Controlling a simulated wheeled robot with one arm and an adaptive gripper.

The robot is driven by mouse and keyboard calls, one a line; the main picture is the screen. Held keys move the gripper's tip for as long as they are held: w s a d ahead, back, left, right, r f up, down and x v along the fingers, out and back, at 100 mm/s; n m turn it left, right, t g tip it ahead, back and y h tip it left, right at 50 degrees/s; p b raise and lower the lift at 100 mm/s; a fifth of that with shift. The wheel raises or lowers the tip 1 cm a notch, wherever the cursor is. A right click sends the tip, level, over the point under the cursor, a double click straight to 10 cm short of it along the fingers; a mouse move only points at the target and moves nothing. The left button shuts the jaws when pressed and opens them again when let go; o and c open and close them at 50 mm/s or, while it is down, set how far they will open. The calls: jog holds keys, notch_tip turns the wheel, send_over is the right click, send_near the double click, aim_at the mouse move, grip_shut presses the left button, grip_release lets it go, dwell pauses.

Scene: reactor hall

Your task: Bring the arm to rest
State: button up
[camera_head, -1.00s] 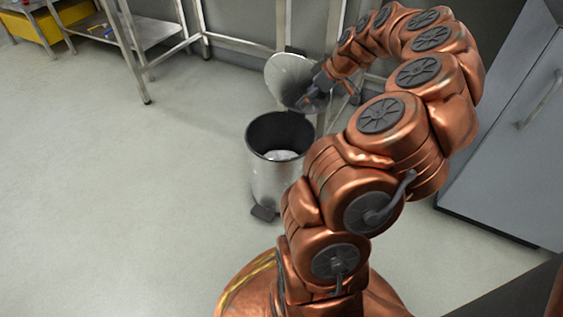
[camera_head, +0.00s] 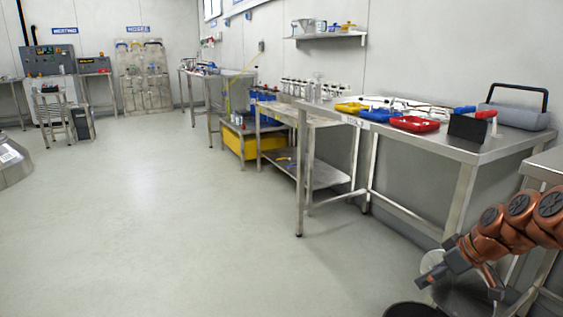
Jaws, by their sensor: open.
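My copper-coloured arm (camera_head: 520,218) enters at the lower right and bends down to the left. My gripper (camera_head: 460,276) is at its end, with its dark fingers spread apart and nothing seen between them. It hangs in the air by the raised lid of a metal pedal bin (camera_head: 413,310). The lower arm links are out of view.
A steel workbench (camera_head: 440,145) with red, blue and yellow trays stands along the right wall. More benches and a yellow box (camera_head: 236,146) stand farther back. A control console (camera_head: 50,62) is at the far left. The grey floor (camera_head: 150,220) is wide and clear.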

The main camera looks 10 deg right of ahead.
jog(key=s+a+r+g+p, duration=0.2)
jog(key=s+a+r+p, duration=0.2)
jog(key=a+r+p, duration=0.6)
jog(key=s+a+r+g+p, duration=0.2)
jog(key=s+a+r+p, duration=0.2)
jog(key=a+r+p, duration=0.65)
jog(key=s+a+r+m+g+h+p, duration=0.1)
jog(key=s+a+r+m+p, duration=0.1)
jog(key=s+r+p, duration=0.5)
jog(key=s+a+r+m+g+h+p, duration=0.2)
jog(key=s+a+r+p, duration=0.3)
jog(key=s+r+p, duration=0.3)
jog(key=s, duration=0.3)
jog(key=shift+s+a, duration=0.2)
jog(key=shift+a, duration=0.1)
